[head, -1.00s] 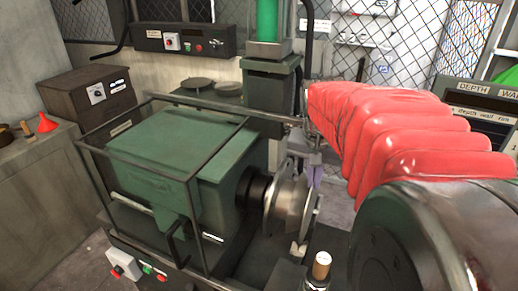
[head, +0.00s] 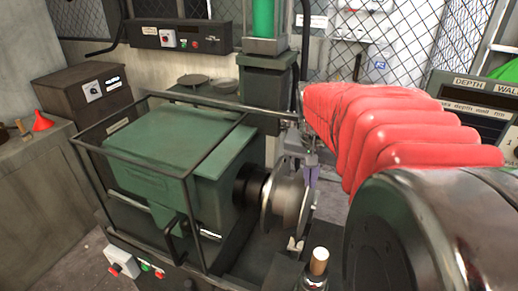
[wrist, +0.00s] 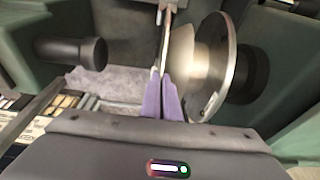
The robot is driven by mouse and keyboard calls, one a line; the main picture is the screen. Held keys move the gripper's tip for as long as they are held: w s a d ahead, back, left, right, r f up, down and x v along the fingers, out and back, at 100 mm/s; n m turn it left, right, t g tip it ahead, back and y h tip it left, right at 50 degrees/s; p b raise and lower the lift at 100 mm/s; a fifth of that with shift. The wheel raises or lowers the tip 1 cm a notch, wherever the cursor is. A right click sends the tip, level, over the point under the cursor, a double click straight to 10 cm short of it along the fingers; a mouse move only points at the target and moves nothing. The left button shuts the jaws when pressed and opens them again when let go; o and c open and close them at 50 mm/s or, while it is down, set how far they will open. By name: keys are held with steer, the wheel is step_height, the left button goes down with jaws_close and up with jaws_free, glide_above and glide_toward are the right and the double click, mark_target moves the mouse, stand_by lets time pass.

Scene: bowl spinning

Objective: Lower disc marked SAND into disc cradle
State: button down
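My gripper (wrist: 160,95) points away from the wrist camera, its two purple fingers close together. They are shut on a thin metal piece (wrist: 166,40), seen nearly edge-on and running to the top of the picture; it looks like the disc, but no SAND marking can be read. In the head view my gripper (head: 310,172) is beside the spindle, partly behind its metal flange, and the held piece cannot be made out. I cannot pick out the disc cradle for certain in either view.
The round metal spindle flange (wrist: 228,65) is close on the right of the held piece. A dark cylinder (wrist: 75,53) sticks out at left. The green machine housing (head: 175,155) has a rail frame around it.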

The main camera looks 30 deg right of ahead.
steer(key=c, duration=1.9)
jaws_free()
steer(key=shift+c, duration=0.2)
steer(key=v, duration=1.3)
steer(key=shift+r, duration=0.4)
steer(key=shift+a, duration=0.1)
